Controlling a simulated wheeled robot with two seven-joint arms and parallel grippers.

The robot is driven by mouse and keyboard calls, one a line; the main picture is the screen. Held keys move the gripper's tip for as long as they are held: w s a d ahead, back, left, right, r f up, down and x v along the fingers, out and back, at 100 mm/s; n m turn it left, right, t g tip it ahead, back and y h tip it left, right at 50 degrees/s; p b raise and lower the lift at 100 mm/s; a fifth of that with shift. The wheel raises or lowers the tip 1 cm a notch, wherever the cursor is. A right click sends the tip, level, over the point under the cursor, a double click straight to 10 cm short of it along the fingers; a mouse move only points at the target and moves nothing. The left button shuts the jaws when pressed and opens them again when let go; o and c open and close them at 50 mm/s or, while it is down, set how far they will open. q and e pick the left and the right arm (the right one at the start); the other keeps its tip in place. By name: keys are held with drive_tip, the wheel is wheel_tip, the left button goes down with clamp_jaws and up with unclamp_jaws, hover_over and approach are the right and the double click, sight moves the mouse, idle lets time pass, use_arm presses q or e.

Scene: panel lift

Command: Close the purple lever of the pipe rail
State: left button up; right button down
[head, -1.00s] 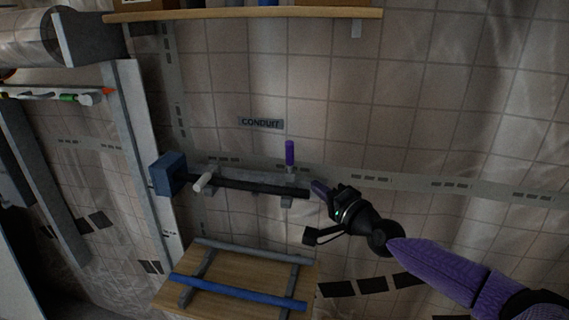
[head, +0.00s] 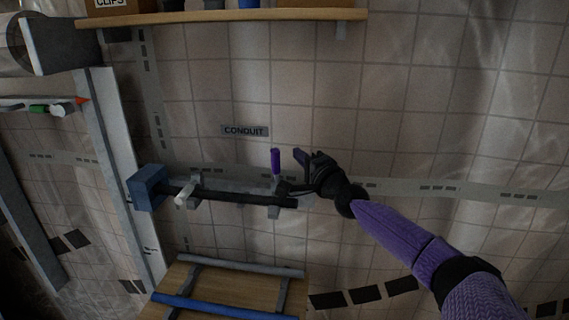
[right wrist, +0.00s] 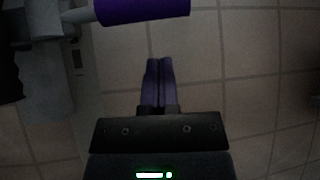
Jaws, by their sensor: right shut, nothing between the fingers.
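The purple lever (head: 276,161) stands upright on the right clamp of the pipe rail, below the CONDUIT sign. A dark pipe (head: 240,198) lies along the rail, with its left end at a blue box (head: 148,187). The white lever (head: 185,192) at the left clamp is tilted toward me. My right gripper (head: 299,155) is just right of the purple lever, apart from it, with its fingers together and empty. In the right wrist view the purple lever (right wrist: 143,10) crosses the top edge, beyond the closed fingertips (right wrist: 159,62). My left gripper is not in view.
A wooden table (head: 235,290) with a blue bar (head: 215,307) and a grey bar (head: 240,266) stands below the rail. A wooden shelf (head: 225,16) runs above. The tiled wall right of the rail is clear.

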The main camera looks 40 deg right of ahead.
sight(283, 143)
drive_tip(key=b+x, duration=0.2)
drive_tip(key=x, duration=0.2)
drive_tip(key=shift+w+f, duration=0.15)
drive_tip(key=s+a+p, duration=0.1)
drive_tip(key=p, duration=0.1)
drive_tip(key=s+a+p, duration=0.1)
drive_tip(key=a+p, duration=0.1)
drive_tip(key=shift+a+f, duration=0.2)
drive_tip(key=shift+a, duration=0.1)
